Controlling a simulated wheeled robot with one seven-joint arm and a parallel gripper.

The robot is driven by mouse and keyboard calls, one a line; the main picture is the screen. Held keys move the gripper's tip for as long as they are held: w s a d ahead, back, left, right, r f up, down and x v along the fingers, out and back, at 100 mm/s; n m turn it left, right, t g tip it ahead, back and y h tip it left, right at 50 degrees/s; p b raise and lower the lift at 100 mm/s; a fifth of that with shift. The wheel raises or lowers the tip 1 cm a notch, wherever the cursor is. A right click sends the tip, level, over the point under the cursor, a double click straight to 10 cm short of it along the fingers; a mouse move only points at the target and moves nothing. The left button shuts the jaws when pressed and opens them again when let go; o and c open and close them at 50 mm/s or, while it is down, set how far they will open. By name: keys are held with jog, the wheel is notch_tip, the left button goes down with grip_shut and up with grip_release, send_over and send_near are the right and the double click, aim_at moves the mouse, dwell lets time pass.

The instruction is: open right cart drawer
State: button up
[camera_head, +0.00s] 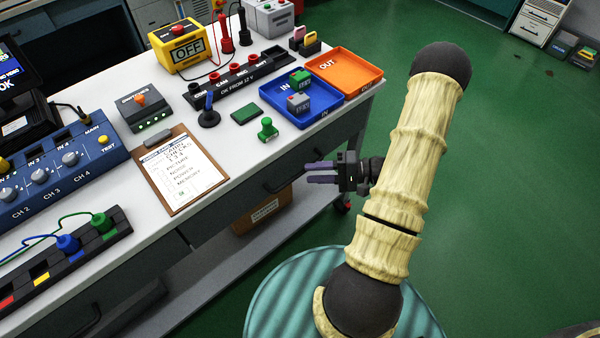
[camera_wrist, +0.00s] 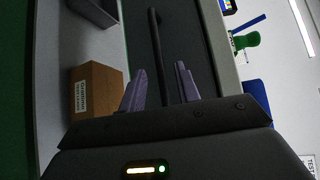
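The cart's right drawer (camera_head: 245,187) is a dark grey front under the white worktop, and it looks shut. Its dark bar handle (camera_head: 283,180) shows just left of my gripper (camera_head: 310,172). In the wrist view my gripper (camera_wrist: 160,85) has two purple fingers spread apart with nothing clamped. The handle (camera_wrist: 157,45) runs lengthwise between the fingers in that view, with the drawer front (camera_wrist: 195,45) behind it. I cannot tell whether the fingertips reach around the bar or stop short of it. The left drawer handle (camera_head: 82,322) is at the lower left.
A cardboard box (camera_head: 262,210) sits on the cart's lower shelf, also in the wrist view (camera_wrist: 97,90). The worktop holds a clipboard (camera_head: 182,170), a blue tray (camera_head: 312,118) and an orange tray (camera_head: 345,90). Green floor (camera_head: 510,200) is clear at right.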

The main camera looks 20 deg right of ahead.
aim_at(303, 173)
jog(key=x, duration=0.4)
jog(key=shift+w+a, duration=0.15)
jog(key=shift+a, duration=0.1)
grip_shut()
